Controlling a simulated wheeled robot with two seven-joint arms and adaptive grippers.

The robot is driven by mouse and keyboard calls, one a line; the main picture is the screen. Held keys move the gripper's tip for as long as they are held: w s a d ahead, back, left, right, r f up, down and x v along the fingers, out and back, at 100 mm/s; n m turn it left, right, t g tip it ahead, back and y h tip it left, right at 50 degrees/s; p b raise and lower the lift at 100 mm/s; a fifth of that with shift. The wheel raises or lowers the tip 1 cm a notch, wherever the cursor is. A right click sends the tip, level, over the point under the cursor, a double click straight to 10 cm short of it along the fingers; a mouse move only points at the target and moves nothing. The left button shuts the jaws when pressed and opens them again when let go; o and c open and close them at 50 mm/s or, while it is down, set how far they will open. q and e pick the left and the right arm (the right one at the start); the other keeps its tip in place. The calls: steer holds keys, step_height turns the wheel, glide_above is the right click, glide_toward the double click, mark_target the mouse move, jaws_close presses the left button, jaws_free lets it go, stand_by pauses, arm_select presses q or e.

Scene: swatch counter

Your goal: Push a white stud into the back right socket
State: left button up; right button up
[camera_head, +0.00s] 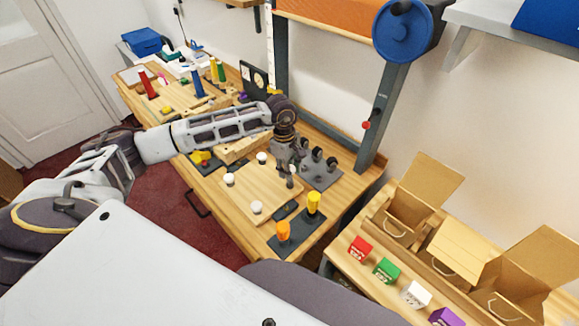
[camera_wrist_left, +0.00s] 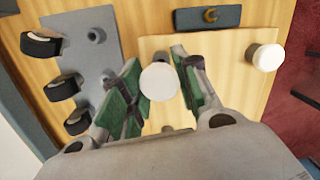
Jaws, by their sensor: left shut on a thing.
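A light wooden board (camera_head: 258,188) lies on the bench, and it also shows in the left wrist view (camera_wrist_left: 225,75). White round studs stand on it at its back left (camera_head: 262,157), left (camera_head: 228,179) and front (camera_head: 256,207). My left gripper (camera_head: 290,178) points down over the board's right part. In the left wrist view its green-padded fingers (camera_wrist_left: 160,85) are shut on a white stud (camera_wrist_left: 159,83). Another white stud (camera_wrist_left: 266,57) stands apart to the right there. The socket under the held stud is hidden, so I cannot tell how deep the stud sits.
A grey plate with black wheels (camera_head: 320,172) lies close right of the gripper. A dark tray holds an orange peg (camera_head: 283,230) and a yellow peg (camera_head: 313,202) in front. A small dark plate (camera_wrist_left: 208,17) lies by the board's edge. Open cardboard boxes (camera_head: 410,205) stand at right.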

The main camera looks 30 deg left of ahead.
arm_select(q)
steer(key=shift+f+b, duration=0.35)
steer(key=shift+f, duration=0.4)
steer(key=shift+f+b, duration=0.75)
steer(key=shift+f, duration=0.05)
steer(key=shift+b, duration=0.3)
steer(key=shift+f, duration=0.1)
steer(key=shift+b, duration=0.4)
stand_by(0.4)
